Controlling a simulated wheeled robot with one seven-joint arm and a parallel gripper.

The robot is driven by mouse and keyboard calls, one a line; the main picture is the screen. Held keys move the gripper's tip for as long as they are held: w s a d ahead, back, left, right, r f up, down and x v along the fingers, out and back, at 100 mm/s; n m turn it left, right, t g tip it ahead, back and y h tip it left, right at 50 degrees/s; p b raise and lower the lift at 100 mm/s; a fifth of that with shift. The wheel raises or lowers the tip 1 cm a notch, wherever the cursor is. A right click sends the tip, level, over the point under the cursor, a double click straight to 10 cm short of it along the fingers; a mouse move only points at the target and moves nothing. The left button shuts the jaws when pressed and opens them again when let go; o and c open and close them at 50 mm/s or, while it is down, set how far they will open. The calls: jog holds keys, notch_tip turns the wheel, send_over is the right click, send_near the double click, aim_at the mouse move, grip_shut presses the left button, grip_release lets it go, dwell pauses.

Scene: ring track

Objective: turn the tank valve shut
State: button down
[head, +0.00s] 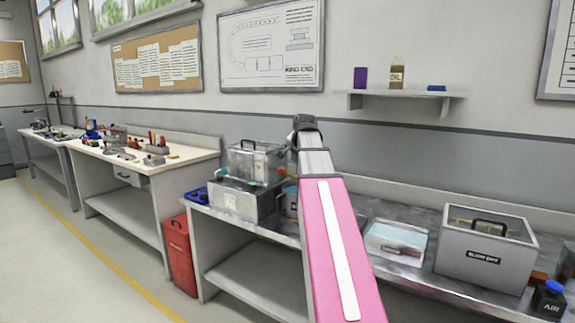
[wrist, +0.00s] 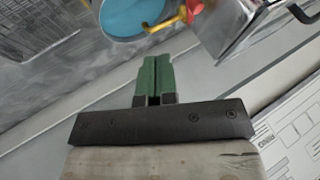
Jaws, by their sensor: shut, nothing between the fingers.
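In the wrist view the tank (wrist: 128,24) shows at the top edge as a round vessel with blue contents, partly cut off. A yellow pipe (wrist: 164,23) runs from its side to a red valve part (wrist: 194,5) at the top edge, which is also cut off. My gripper (wrist: 156,62) has green fingers, shut together and empty. In the picture its tips lie below the tank and the pipe, apart from the red valve part. In the head view my arm hides most of the tank area, and I cannot make out the gripper there.
A shiny metal box (wrist: 240,25) stands close to the right of the valve in the wrist view. A wire basket (wrist: 35,30) is at upper left. In the head view a grey lidded box (head: 486,250) and a clear tray (head: 396,242) stand on the bench right of my arm.

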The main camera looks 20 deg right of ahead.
aim_at(279, 172)
jog(key=w+a+f, duration=0.1)
jog(key=w+f, duration=0.6)
jog(key=w, duration=0.2)
jog(key=shift+w+a+f, duration=0.15)
jog(key=shift+a+f, duration=0.15)
jog(key=shift+f, duration=0.05)
jog(key=shift+a, duration=0.1)
jog(key=shift+w+a, duration=0.25)
jog(key=shift+a, duration=0.25)
jog(key=shift+w+a, duration=0.25)
jog(key=shift+a, duration=0.2)
jog(key=shift+d, duration=0.1)
